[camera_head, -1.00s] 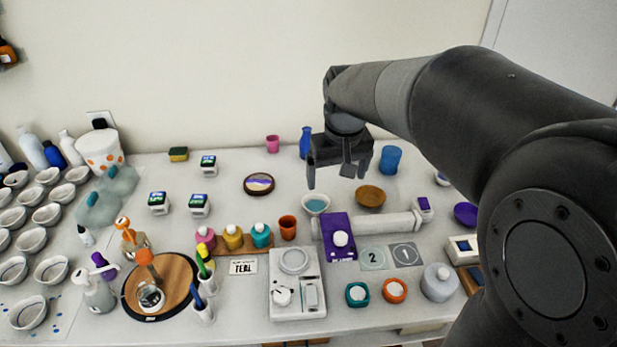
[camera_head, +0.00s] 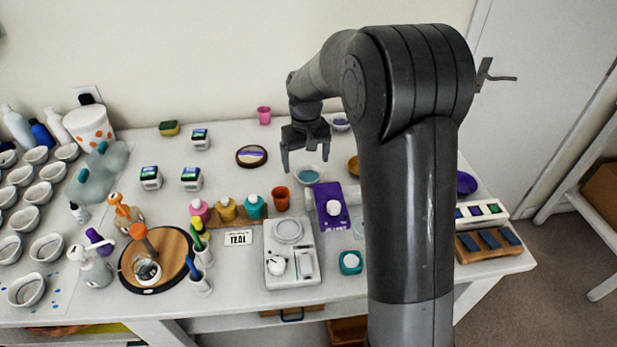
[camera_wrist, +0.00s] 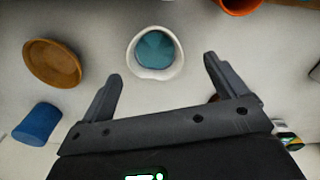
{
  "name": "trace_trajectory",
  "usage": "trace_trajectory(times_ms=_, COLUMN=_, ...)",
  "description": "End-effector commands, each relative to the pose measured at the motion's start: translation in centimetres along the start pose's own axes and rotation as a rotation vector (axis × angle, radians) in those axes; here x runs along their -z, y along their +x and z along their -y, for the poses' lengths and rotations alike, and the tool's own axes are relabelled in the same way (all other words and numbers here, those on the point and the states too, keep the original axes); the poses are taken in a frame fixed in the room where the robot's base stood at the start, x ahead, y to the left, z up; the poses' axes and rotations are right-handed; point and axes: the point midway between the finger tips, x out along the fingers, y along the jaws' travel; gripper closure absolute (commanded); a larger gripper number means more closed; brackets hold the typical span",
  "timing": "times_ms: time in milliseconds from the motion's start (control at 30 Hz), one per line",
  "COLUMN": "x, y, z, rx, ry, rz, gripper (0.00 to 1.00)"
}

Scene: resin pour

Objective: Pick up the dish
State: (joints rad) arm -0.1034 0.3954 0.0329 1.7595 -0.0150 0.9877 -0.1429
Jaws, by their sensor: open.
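A small white dish with teal contents (camera_head: 310,176) stands on the table. In the wrist view the same dish (camera_wrist: 156,70) is upright near the top middle, just beyond the gap between the fingertips. My gripper (camera_head: 305,161) is open and empty, pointing down above the table just behind this dish. In the wrist view my gripper (camera_wrist: 162,67) shows its two fingers spread apart, with neither seen touching the dish. Several other white dishes (camera_head: 22,177) stand in rows at the far left; the task does not say which dish.
A wooden bowl (camera_wrist: 52,62) and a blue cup (camera_wrist: 38,122) are left of the dish in the wrist view. An orange cup (camera_head: 281,198), a purple packet (camera_head: 322,212) and a white scale (camera_head: 292,245) stand in front. The table behind the gripper's left is fairly clear.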

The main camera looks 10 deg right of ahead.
Motion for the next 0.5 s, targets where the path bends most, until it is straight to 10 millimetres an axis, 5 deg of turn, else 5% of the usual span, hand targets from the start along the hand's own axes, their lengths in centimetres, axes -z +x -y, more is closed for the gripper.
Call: trace_trajectory(times_ms=500, x=-0.1, y=5.6, z=-0.7, rx=0.0, ry=0.0, rz=0.001, gripper=0.1)
